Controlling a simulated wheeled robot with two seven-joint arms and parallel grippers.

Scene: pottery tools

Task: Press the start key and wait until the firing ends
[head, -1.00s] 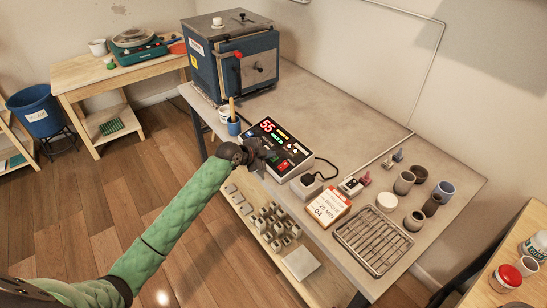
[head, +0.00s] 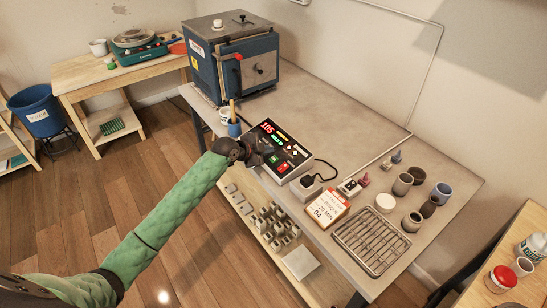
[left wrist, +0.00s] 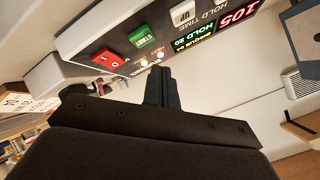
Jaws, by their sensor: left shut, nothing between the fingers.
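The kiln controller (head: 294,154) is a dark-faced box on the grey bench with a red display reading 105 and green text below it. In the left wrist view its green START key (left wrist: 143,36) sits beside a red key (left wrist: 110,57), with small lit lamps nearby. My left gripper (head: 257,155) is at the controller's near left edge. In the left wrist view its fingers (left wrist: 162,85) are shut and empty, below the keys, and look apart from them. The blue kiln (head: 203,68) stands at the bench's back left with its door closed. My right gripper is out of view.
A wire rack (head: 372,243), a red-and-white card (head: 327,208) and several small pots stand right of the controller. The bench between kiln and back wall is clear.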

